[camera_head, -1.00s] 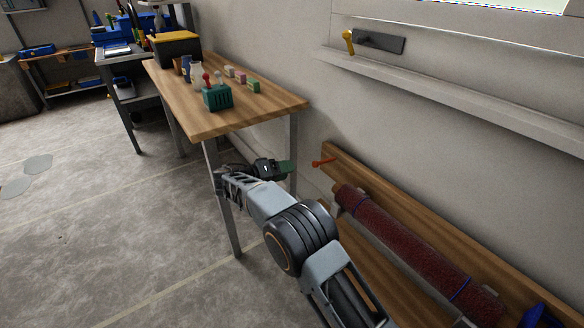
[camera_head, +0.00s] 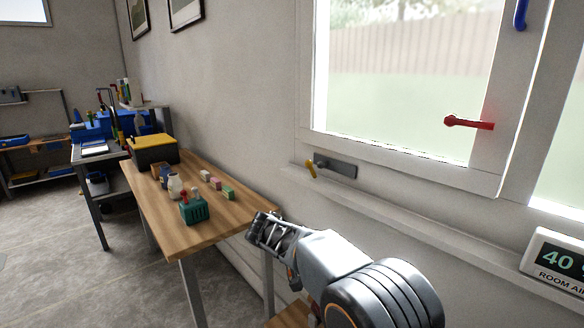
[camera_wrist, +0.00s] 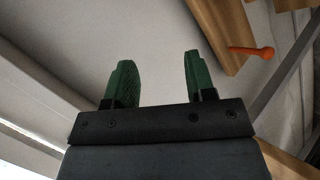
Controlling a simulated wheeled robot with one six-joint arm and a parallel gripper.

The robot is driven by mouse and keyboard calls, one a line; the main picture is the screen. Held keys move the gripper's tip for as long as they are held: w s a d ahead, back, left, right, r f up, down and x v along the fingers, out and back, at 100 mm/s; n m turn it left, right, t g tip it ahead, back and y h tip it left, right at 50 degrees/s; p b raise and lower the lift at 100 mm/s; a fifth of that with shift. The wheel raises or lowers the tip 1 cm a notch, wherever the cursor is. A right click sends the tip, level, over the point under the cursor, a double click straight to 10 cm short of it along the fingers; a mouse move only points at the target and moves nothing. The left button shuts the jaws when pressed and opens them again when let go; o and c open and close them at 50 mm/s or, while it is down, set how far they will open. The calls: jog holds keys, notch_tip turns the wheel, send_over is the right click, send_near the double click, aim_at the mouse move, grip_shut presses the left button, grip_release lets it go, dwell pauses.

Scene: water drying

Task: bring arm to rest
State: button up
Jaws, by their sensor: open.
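My gripper (camera_wrist: 158,82) shows in the wrist view with its two green fingers apart and nothing between them. A pale surface lies beyond the fingers. In the head view my arm reaches up from the bottom right toward the right end of the wooden table. The fingers themselves are hidden there behind my wrist. An orange-red handle (camera_wrist: 252,51) sticks out beside a wooden board (camera_wrist: 222,35) at the upper right of the wrist view, apart from the fingers.
The wooden table (camera_head: 225,213) holds a green basket (camera_head: 194,211), several small blocks and bottles, and a black-and-yellow box (camera_head: 154,151). A window with a red handle (camera_head: 468,122) and a sill (camera_head: 400,213) is at right. A room display (camera_head: 558,262) stands at the right edge. Floor at left is clear.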

jog(key=s+d+r+y+p, duration=0.4)
jog(key=s+d+r+p, duration=0.1)
jog(key=s+r+p, duration=0.5)
jog(key=s+d+r+m+y+p, duration=0.1)
jog(key=s+d+r+y+p, duration=0.4)
jog(key=s+r+p, duration=0.5)
jog(key=s, duration=0.3)
jog(key=shift+s+d+r, duration=0.25)
jog(key=shift+d+r, duration=0.05)
jog(key=shift+r, duration=0.05)
